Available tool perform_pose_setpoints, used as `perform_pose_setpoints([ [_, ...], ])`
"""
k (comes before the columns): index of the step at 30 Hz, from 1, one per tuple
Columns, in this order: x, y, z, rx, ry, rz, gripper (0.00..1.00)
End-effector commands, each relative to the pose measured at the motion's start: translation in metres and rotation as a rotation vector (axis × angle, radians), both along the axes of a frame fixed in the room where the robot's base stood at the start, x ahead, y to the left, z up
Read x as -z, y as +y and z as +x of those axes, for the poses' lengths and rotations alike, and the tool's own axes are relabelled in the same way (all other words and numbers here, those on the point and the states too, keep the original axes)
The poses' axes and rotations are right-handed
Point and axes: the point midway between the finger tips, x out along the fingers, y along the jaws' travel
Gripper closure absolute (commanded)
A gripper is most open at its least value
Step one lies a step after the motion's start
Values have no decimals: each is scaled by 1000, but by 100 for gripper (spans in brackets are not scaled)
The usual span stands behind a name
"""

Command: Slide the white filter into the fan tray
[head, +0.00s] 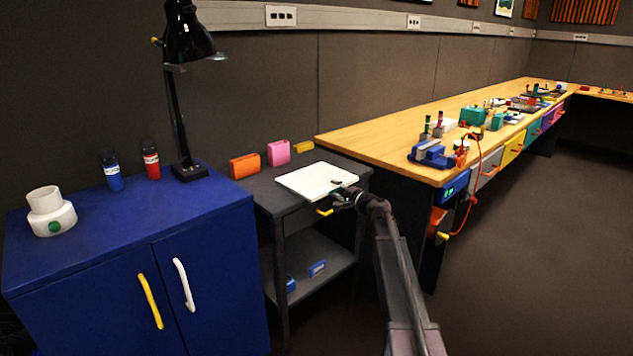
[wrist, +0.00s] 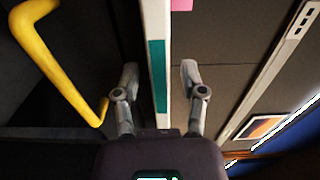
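A flat white slab, which looks like the white filter (head: 312,181), lies on top of the dark grey cart. In the wrist view the white filter (wrist: 153,30) shows edge-on with a teal strip along its edge. My gripper (head: 343,197) is at the slab's near right edge. In the wrist view my gripper (wrist: 159,68) is open, with one finger on each side of the white edge and a visible gap on both sides. I cannot pick out the fan tray for certain. A yellow handle (head: 325,211) sticks out from the cart just below the slab.
Orange (head: 245,166) and pink (head: 278,153) blocks stand behind the slab on the cart (head: 287,205). A blue cabinet (head: 90,270) with a black lamp (head: 188,90) is at left. A long wooden bench (head: 390,140) with several devices runs right. Open floor lies at right.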

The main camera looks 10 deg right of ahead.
Motion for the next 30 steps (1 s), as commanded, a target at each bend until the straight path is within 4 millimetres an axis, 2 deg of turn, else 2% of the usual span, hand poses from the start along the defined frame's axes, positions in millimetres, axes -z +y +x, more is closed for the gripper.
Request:
perform_pose_setpoints([
  [1, 0, 0, 0, 0, 0, 0, 64],
  [3, 0, 0, 0, 0, 0, 0, 84],
  [5, 0, 0, 0, 0, 0, 0, 100],
  [19, -1, 0, 0, 0, 0, 0, 100],
  [30, -14, 0, 0, 0, 0, 0, 100],
])
